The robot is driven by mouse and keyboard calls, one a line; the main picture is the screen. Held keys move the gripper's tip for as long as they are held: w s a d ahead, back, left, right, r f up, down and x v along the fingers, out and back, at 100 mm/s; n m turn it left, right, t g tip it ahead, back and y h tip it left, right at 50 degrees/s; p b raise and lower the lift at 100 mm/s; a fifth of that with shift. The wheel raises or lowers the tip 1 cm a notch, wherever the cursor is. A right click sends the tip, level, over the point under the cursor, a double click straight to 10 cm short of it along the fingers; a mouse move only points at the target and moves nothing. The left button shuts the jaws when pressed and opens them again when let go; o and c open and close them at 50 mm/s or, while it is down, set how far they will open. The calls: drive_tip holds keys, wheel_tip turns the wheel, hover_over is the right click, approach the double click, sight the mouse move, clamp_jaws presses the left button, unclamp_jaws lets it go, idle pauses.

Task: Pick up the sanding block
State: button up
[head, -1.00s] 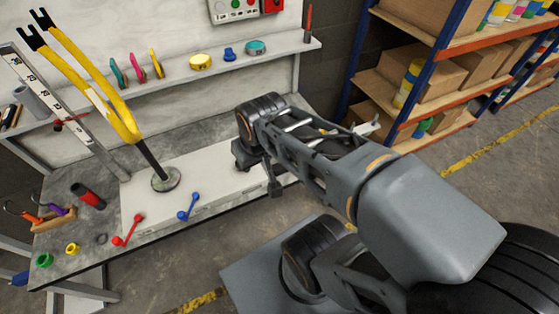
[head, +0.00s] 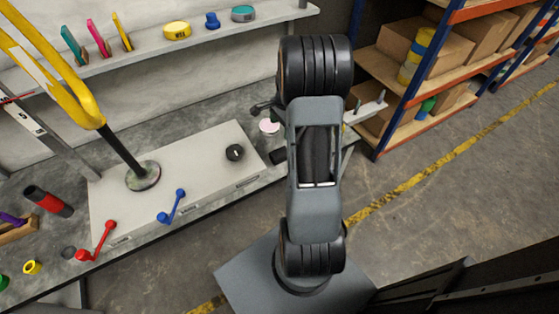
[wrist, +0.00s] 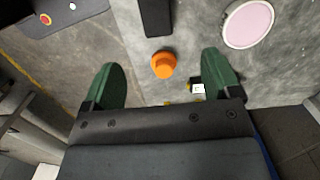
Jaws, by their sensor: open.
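My gripper (wrist: 165,88) shows in the wrist view with its two green fingers spread wide and nothing held between them. A dark oblong block (wrist: 155,18) lies on the grey bench beyond the fingertips, cut off by the top edge; it looks like the sanding block, but I cannot be sure. In the head view a dark piece (head: 278,156), probably the same block, lies beside my arm, partly hidden. My gripper's fingers cannot be made out in the head view. An orange round knob-like thing (wrist: 163,65) appears between the fingertips in the wrist view.
A pink disc (wrist: 248,22) lies right of the block; it also shows in the head view (head: 269,126). A yellow-armed stand (head: 70,75) rises at left.

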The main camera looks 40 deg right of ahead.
drive_tip(key=b, duration=0.1)
hover_over(280, 153)
drive_tip(key=f, duration=0.5)
drive_tip(key=d+f, duration=0.1)
drive_tip(key=f, duration=0.2)
drive_tip(key=shift+w+f, duration=0.3)
drive_tip(key=shift+s+a+f+b, duration=0.1)
drive_tip(key=shift+a+f+b, duration=0.15)
drive_tip(key=shift+f, duration=0.7)
drive_tip(key=shift+s+a+f+b, duration=0.1)
drive_tip(key=shift+f+b, duration=0.2)
drive_tip(key=shift+f, duration=0.65)
drive_tip(key=shift+a+f+b, duration=0.2)
drive_tip(key=shift+f+b, duration=0.1)
drive_tip(key=shift+f, duration=0.65)
drive_tip(key=c, duration=1.1)
